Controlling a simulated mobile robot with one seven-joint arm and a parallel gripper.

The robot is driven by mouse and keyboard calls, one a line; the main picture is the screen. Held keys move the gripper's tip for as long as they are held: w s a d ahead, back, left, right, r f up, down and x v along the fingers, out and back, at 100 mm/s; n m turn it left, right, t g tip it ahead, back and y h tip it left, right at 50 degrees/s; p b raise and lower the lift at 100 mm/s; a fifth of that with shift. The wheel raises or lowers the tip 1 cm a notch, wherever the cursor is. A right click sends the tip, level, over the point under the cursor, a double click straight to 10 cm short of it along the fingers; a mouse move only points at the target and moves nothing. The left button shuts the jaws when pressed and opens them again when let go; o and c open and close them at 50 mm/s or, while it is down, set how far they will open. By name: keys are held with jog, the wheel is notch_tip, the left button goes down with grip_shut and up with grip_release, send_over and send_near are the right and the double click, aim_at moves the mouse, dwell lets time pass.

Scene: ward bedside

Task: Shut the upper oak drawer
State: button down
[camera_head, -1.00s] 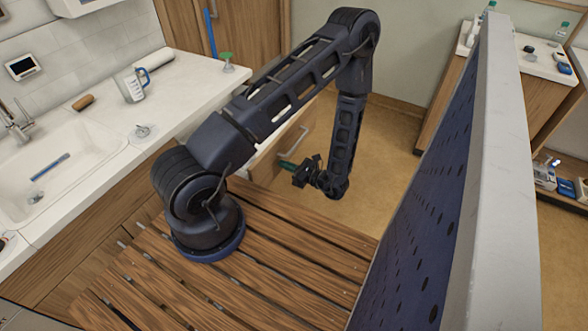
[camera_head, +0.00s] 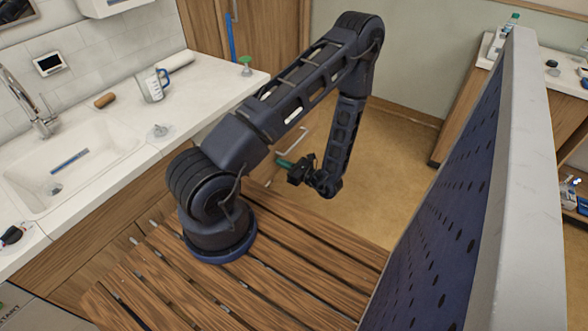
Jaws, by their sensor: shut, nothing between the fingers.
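An oak drawer front with a pale bar handle (camera_head: 291,141) shows below the end of the white counter, behind my arm. My arm hides much of it, so I cannot tell how far it stands open, or whether it is the upper one. My gripper (camera_head: 284,163) is shut and empty, with its green fingertips pointing left towards the drawer front. It appears just below the handle in the picture. I cannot tell whether the tips touch the drawer.
The white counter (camera_head: 215,88) with a sink (camera_head: 70,165), a measuring jug (camera_head: 153,88) and a green-topped item (camera_head: 246,66) is at left. A slatted wooden surface (camera_head: 285,262) lies under my arm. A blue perforated panel (camera_head: 445,215) stands at right. Floor (camera_head: 395,150) beyond is clear.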

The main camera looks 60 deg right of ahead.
jog(key=w, duration=2.7)
jog(key=shift+w, duration=0.2)
jog(key=shift+w+r, duration=0.1)
jog(key=shift+w, duration=0.45)
jog(key=s, duration=1.5)
